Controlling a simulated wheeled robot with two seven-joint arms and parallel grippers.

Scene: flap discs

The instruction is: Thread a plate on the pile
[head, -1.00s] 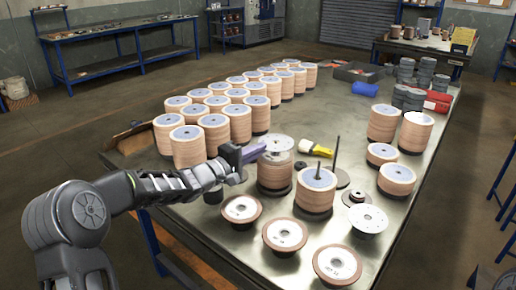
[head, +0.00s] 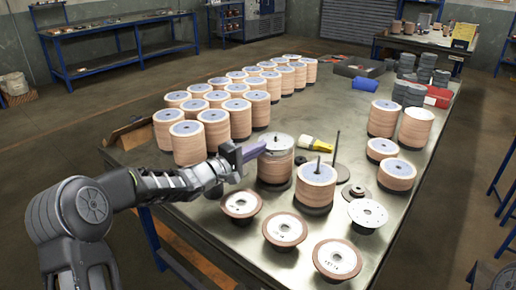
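My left gripper (head: 254,150) reaches in from the left, its purple-grey fingers at the left edge of a grey plate (head: 279,142). It appears shut on that plate, but the fingertips are small and partly hidden. The plate is roughly level over a tan pile (head: 275,170); I cannot tell whether it touches the discs below. A second pile (head: 316,187), with a short rod end sticking up, stands just to the right. Loose plates with pale faces (head: 240,203), (head: 286,230), (head: 337,259) lie in front.
A tall thin rod (head: 336,147) stands on a dark base behind the second pile. A yellow-handled brush (head: 316,145) lies behind. Rows of tan piles (head: 187,145) fill the table's left; more piles (head: 383,118) stand right. A pale holed disc (head: 368,213) lies at front right.

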